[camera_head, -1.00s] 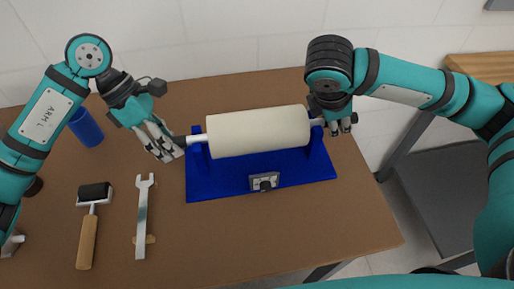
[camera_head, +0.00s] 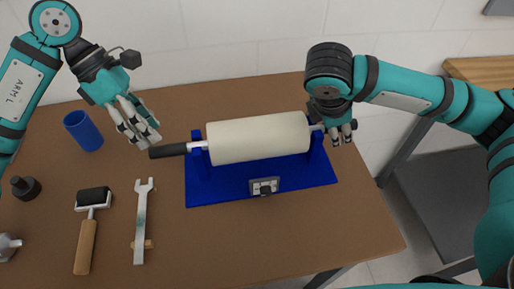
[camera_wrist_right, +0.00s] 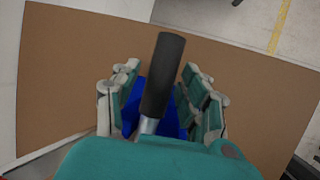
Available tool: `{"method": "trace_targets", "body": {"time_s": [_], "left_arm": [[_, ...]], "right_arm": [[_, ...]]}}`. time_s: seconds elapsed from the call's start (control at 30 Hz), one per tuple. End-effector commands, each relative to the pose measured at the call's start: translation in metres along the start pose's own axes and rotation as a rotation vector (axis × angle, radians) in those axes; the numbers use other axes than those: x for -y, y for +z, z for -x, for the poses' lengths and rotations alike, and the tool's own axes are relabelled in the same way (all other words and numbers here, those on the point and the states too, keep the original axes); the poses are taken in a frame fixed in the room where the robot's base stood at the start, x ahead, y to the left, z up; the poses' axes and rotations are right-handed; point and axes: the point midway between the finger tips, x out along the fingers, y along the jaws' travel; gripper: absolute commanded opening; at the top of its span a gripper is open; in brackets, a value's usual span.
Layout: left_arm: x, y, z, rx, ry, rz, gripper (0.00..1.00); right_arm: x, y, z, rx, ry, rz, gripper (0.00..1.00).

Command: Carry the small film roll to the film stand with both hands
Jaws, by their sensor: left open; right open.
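The small film roll (camera_head: 258,137) is a cream cylinder with a thin shaft. It rests across the uprights of the blue film stand (camera_head: 220,190). Its black left handle (camera_head: 167,151) sticks out past the stand. My left gripper (camera_head: 138,137) is open, above and behind that handle and apart from it. My right gripper (camera_head: 339,134) is at the right end of the shaft. In the right wrist view the right black handle (camera_wrist_right: 163,75) lies between the spread fingers of my right gripper (camera_wrist_right: 165,100), with gaps on both sides.
A blue cup (camera_head: 84,131), a hand roller (camera_head: 88,230), a wrench (camera_head: 142,220) and a dark knob-like part (camera_head: 25,188) stand or lie on the left of the brown table (camera_head: 250,240). The table front is clear. A grey device (camera_head: 264,186) sits at the stand's front.

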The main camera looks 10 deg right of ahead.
Motion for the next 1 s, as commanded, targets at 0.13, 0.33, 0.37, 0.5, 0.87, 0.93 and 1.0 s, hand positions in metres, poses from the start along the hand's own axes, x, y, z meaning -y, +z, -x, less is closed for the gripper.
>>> {"method": "trace_targets", "body": {"time_s": [0.13, 0.33, 0.37, 0.5, 0.87, 0.93, 1.0], "left_arm": [[0.0, 0.0, 0.029, 0.001, 0.002, 0.0, 0.44], [0.0, 0.0, 0.049, 0.0, 0.0, 0.001, 0.44], [0.0, 0.0, 0.05, 0.001, 0.0, 0.001, 0.44], [0.0, 0.0, 0.052, 0.001, -0.001, 0.001, 0.44], [0.0, 0.0, 0.052, 0.0, -0.001, 0.0, 0.44], [0.0, 0.0, 0.052, 0.0, -0.001, 0.0, 0.44], [0.0, 0.0, 0.051, 0.0, -0.001, 0.0, 0.44]], "right_arm": [[0.0, 0.0, 0.0, 0.0, 0.0, 0.0, 0.44], [0.0, 0.0, 0.0, 0.0, 0.0, 0.0, 0.44], [0.0, 0.0, 0.001, 0.0, 0.0, 0.0, 0.44], [-0.001, 0.0, 0.009, -0.001, 0.004, 0.001, 0.44], [-0.002, 0.0, 0.07, 0.0, 0.009, 0.0, 0.44], [-0.002, 0.0, 0.083, 0.0, 0.007, 0.0, 0.44], [-0.001, 0.0, 0.094, 0.001, 0.007, 0.0, 0.44]]}}
